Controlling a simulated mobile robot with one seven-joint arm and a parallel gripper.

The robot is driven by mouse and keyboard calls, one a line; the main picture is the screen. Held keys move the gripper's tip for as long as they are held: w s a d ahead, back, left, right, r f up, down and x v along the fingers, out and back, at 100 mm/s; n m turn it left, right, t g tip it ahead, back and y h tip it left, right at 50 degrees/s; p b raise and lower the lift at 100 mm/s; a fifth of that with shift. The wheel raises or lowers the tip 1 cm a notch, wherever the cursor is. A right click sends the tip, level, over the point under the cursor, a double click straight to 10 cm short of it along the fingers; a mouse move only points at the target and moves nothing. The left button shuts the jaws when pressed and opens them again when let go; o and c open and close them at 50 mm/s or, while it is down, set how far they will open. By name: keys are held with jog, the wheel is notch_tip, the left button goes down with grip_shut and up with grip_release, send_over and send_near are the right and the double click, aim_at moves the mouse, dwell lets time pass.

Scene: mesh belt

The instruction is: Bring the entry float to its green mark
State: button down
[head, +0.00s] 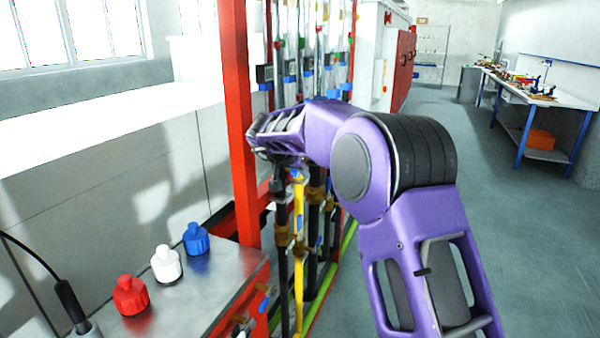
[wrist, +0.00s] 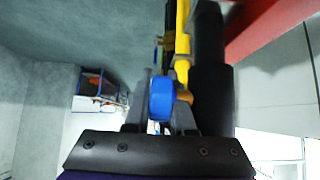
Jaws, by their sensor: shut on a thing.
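A short brass-coloured stem (wrist: 185,96) shows at the knob's right side, close to the yellow pipe (wrist: 182,45). In the head view my purple arm reaches to the pipe rack, and the knob in my jaws cannot be made out there. Upright clear tubes (head: 290,35) with dark and blue fittings stand behind and above my wrist. The entry float and its green mark are too small to tell, and my arm hides the tubes' lower ends.
A red post (head: 238,120) stands just left of my wrist. A black pipe (wrist: 212,90) runs close beside my fingers. The floor at right is clear.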

jog(key=c, duration=1)
grip_release()
jog(key=shift+c, duration=0.2)
jog(key=v, duration=1.7)
jog(key=shift+s+r, duration=0.15)
